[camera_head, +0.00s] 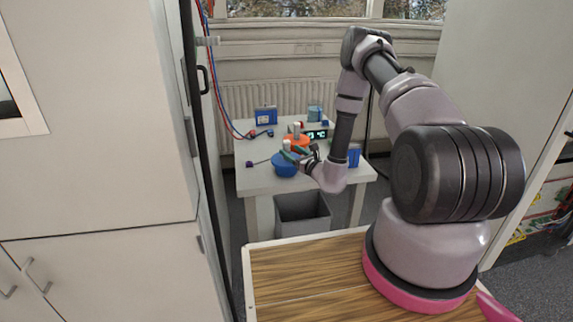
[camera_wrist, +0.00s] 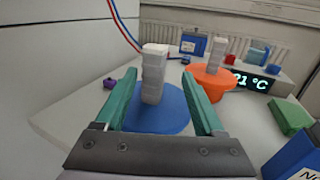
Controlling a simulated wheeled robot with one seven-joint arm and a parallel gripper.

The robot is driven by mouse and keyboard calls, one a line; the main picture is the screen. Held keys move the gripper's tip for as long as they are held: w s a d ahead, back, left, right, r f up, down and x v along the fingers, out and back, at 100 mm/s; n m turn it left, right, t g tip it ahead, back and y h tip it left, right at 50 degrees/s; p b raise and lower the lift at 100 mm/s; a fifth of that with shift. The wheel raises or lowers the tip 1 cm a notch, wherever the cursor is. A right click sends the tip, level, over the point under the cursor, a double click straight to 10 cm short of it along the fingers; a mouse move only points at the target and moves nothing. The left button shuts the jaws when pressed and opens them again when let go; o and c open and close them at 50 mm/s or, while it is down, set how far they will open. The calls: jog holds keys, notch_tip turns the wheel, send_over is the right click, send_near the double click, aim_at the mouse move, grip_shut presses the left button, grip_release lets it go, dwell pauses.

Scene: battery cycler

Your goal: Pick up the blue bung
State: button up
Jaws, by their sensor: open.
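The blue bung (camera_wrist: 172,118) has a wide round blue body and an upright pale stem (camera_wrist: 153,72). It stands on the white table in the wrist view and at the table's near side in the head view (camera_head: 284,167). My gripper (camera_wrist: 159,76) is open, with its two green fingers on either side of the stem. Gaps show between the fingers and the stem in the wrist view. The front part of the blue body is hidden behind my gripper's palm in that view.
An orange bung (camera_wrist: 208,87) with a pale stem stands just behind, right. A temperature display (camera_wrist: 252,82), blue battery (camera_wrist: 193,44), green block (camera_wrist: 291,116) and blue box (camera_wrist: 297,155) stand around. Red and blue cables hang behind. A grey bin (camera_head: 302,215) is below the table.

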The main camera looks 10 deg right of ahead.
jog(key=x, duration=0.5)
jog(key=shift+w+a, duration=0.25)
jog(key=shift+a, duration=0.25)
grip_shut()
dwell(1.0)
